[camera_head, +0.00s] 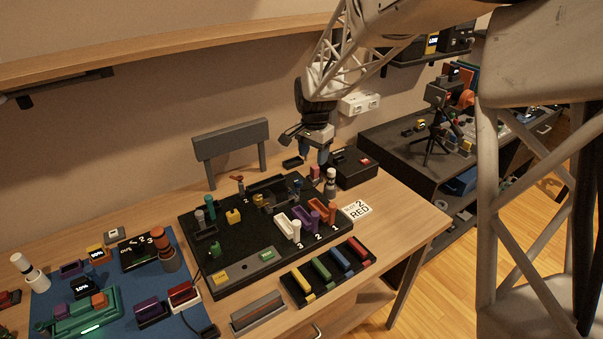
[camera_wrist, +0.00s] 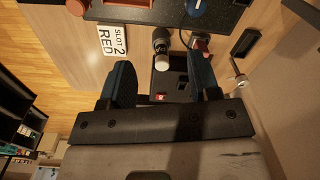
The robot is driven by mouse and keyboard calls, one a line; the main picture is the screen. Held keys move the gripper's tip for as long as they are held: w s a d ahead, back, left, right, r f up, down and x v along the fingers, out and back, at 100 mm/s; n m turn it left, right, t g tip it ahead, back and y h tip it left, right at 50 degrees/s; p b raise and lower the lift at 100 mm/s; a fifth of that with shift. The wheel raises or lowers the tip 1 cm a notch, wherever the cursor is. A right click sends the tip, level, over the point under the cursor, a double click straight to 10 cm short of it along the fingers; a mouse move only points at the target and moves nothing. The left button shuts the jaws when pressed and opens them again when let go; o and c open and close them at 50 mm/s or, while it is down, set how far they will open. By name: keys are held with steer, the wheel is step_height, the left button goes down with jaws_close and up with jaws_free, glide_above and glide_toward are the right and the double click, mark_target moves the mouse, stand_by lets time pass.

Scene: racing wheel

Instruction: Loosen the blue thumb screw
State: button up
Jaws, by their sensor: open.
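My gripper (camera_head: 314,160) is open and empty above the back right corner of the black board (camera_head: 225,276). In the wrist view my gripper (camera_wrist: 162,72) has its two blue fingers spread, with nothing between them at their height. A small blue part (camera_wrist: 196,6), which looks like the blue thumb screw, is cut off by the top edge of the wrist view, beyond the fingertips and apart from them. In the head view a small blue spot (camera_head: 298,184) near the board's back right looks like the same part. Its details are too small to tell.
A black box with a red button (camera_head: 357,168) stands right of my gripper. A white-and-black knob (camera_head: 331,182) stands close by, near the SLOT 2 RED card (camera_head: 356,210). Several coloured blocks and pegs crowd the board. The table's right end is clear.

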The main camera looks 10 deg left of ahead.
glide_above(298, 179)
step_height(298, 179, down, 4)
steer(key=shift+s+r+m, duration=0.1)
steer(key=shift+m, duration=0.2)
steer(key=shift+f, duration=3.95)
steer(key=c, duration=0.9)
